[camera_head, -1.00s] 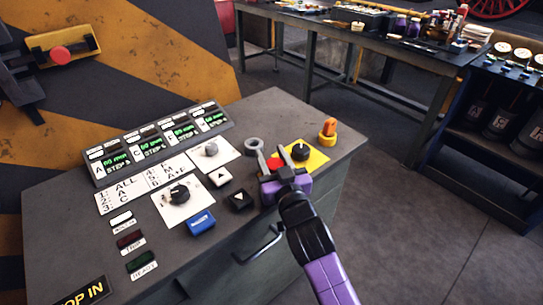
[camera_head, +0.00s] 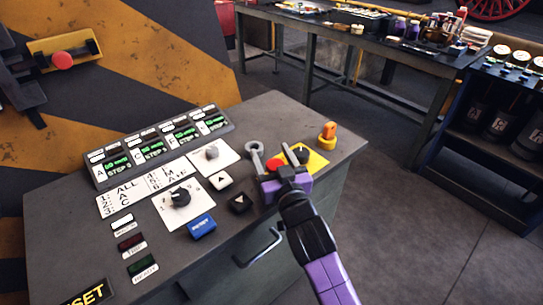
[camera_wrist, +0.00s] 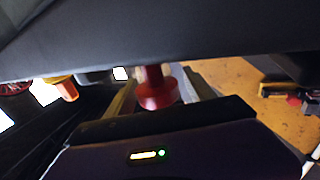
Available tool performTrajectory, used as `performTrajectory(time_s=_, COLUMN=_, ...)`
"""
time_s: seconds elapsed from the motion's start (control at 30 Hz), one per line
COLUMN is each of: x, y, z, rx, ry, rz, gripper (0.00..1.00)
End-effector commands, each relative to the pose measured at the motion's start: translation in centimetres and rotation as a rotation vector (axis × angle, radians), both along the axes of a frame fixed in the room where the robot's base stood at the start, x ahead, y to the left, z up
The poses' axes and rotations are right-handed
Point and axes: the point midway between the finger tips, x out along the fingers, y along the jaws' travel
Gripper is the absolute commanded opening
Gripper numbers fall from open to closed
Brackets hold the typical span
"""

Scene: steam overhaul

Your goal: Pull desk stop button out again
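The desk stop button (camera_head: 276,164) is a red mushroom button at the yellow plate (camera_head: 318,163) near the far right of the desk panel. In the wrist view the red button (camera_wrist: 157,93) shows a wide head and a narrower red stem. My gripper (camera_head: 275,156) is at the button, with one finger on each side of it. The fingers look spread, with visible gaps between them and the button head in the wrist view. Part of the yellow plate is hidden behind my gripper.
A black knob (camera_head: 301,154) sits close to my right finger. A grey ring (camera_head: 254,147) stands near the left finger, and an orange-topped yellow part (camera_head: 327,136) stands behind. Push buttons and a blue button (camera_head: 201,226) lie to the left.

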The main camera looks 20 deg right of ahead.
Motion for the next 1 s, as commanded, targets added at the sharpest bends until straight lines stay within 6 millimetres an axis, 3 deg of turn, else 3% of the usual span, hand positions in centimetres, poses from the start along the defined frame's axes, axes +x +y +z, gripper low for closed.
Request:
performTrajectory(time_s=0.27, x=-0.4, y=0.0, z=-0.2, rx=0.000, ry=0.002, rz=0.000, gripper=0.63)
performTrajectory(time_s=0.7, x=-6.7, y=0.6, z=-0.2, rx=0.001, ry=0.002, rz=0.001, gripper=0.63)
performTrajectory(time_s=1.0, x=-7.8, y=0.6, z=-0.1, rx=0.000, ry=0.001, rz=0.000, gripper=0.63)
